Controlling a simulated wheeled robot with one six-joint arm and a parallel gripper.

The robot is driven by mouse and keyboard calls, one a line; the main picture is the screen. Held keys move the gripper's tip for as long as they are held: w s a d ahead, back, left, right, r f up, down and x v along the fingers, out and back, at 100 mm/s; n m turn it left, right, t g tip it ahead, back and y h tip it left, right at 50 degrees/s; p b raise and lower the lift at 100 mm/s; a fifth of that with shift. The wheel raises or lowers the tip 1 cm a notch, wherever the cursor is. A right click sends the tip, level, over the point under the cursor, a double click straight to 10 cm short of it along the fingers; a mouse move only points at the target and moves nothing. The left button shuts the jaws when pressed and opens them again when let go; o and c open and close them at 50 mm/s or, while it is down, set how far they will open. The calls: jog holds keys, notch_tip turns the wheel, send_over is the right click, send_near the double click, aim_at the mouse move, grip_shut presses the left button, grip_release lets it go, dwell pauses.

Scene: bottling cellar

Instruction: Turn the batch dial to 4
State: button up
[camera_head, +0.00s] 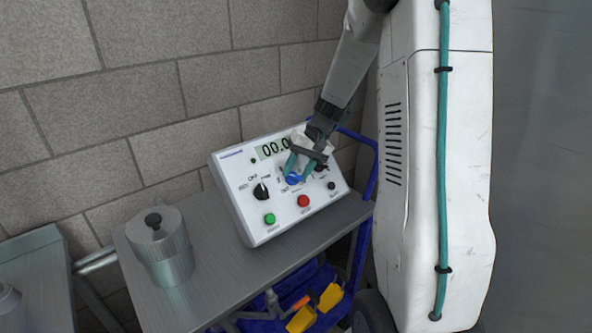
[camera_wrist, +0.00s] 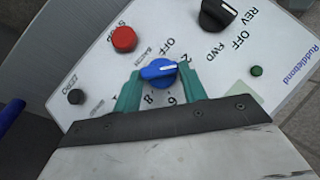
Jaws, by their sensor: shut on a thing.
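The grey-white control box (camera_head: 252,215) stands on the cart with its sloped face up. The blue batch dial (camera_wrist: 159,72) has a white pointer line, which in the wrist view points right and slightly up, near the printed 2. The OFF, 6 and 8 marks show around it; the 4 is not visible, apparently hidden by a finger. My gripper (camera_wrist: 160,85) has its teal fingers on both sides of the dial, shut on it. In the head view the dial (camera_head: 293,180) is partly covered by my gripper (camera_head: 298,170).
On the panel are a black selector knob (camera_wrist: 217,14), a red button (camera_wrist: 124,39), a green button (camera_head: 270,219) and a display (camera_head: 272,149) reading 00.0. A lidded metal pot (camera_head: 163,255) stands left of the box. A block wall (camera_head: 150,90) rises behind.

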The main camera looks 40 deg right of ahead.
jog(key=m+y, duration=0.1)
jog(key=m+t+y, duration=0.2)
jog(key=m, duration=0.1)
jog(key=shift+s+d+f, duration=0.25)
jog(key=shift+d, duration=0.05)
jog(key=shift+m, duration=0.3)
jog(key=o, duration=1)
jog(key=shift+v, duration=3.85)
jog(key=shift+s+f, duration=0.1)
